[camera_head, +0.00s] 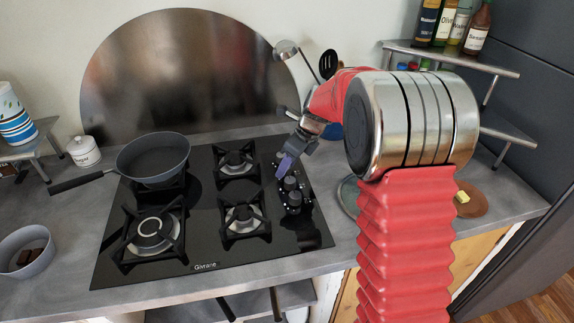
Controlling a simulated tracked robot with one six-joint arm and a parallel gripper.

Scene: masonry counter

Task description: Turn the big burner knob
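The black cooktop (205,245) is set in the grey counter. Its dark burner knobs (292,184) stand in a column along the right side, small in the picture. I cannot tell from here which one belongs to the big burner. The largest-looking burner (150,230) is at the front left. My gripper (286,165) points down and left from the red arm, with a purple-tipped finger at the far end of the knob column. It hides part of that end. I cannot tell whether it touches a knob or how far its fingers are apart.
A dark pan (153,160) sits on the back left burner, its handle pointing left. A grey bowl (27,252) is at the left front. Utensils (328,64) stand behind my arm. A shelf (450,58) with bottles is at the back right. The counter's front edge is close.

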